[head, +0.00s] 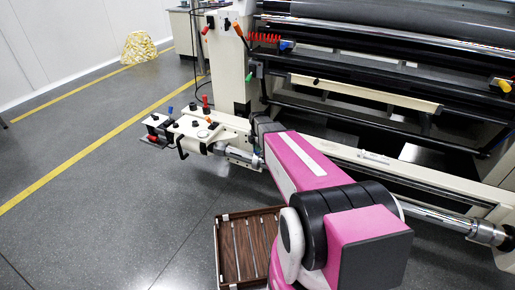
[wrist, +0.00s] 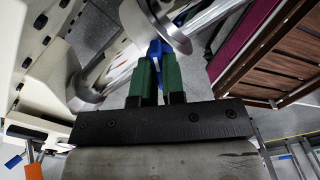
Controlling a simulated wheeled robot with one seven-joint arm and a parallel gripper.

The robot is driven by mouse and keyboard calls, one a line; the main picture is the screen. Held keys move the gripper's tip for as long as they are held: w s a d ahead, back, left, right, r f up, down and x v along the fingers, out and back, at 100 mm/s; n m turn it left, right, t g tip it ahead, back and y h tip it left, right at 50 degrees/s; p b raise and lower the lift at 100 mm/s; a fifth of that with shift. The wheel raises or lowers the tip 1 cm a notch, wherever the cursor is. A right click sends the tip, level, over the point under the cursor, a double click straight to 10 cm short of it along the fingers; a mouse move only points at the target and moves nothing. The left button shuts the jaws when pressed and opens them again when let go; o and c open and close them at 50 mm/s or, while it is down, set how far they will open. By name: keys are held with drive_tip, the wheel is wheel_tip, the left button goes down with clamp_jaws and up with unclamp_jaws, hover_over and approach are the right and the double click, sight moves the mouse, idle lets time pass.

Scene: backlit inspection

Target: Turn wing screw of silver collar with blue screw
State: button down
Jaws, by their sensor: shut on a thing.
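The blue wing screw (wrist: 157,48) is at the top middle of the wrist view, on the silver collar (wrist: 172,30). The collar sits around a silver shaft (wrist: 208,16). My gripper (wrist: 156,62) has green fingers, and they are shut on the blue screw from both sides. The fingers partly hide the screw's lower part. In the head view, my pink arm covers my gripper and the blue screw. Part of the silver shaft (head: 241,156) shows just left of the arm.
The cream machine frame (wrist: 38,45) stands close on the left of the wrist view. A brown slatted wooden rack (head: 245,246) is on the floor beside my arm. An orange-handled lever (wrist: 34,168) shows at lower left. Open grey floor (head: 110,215) lies left of the machine.

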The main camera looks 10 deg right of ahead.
drive_tip(key=c, duration=1.2)
unclamp_jaws()
drive_tip(key=shift+r, duration=0.15)
wheel_tip(320, 180, up, 11)
drive_tip(key=shift+f, duration=0.2)
drive_tip(key=shift+s, duration=0.1)
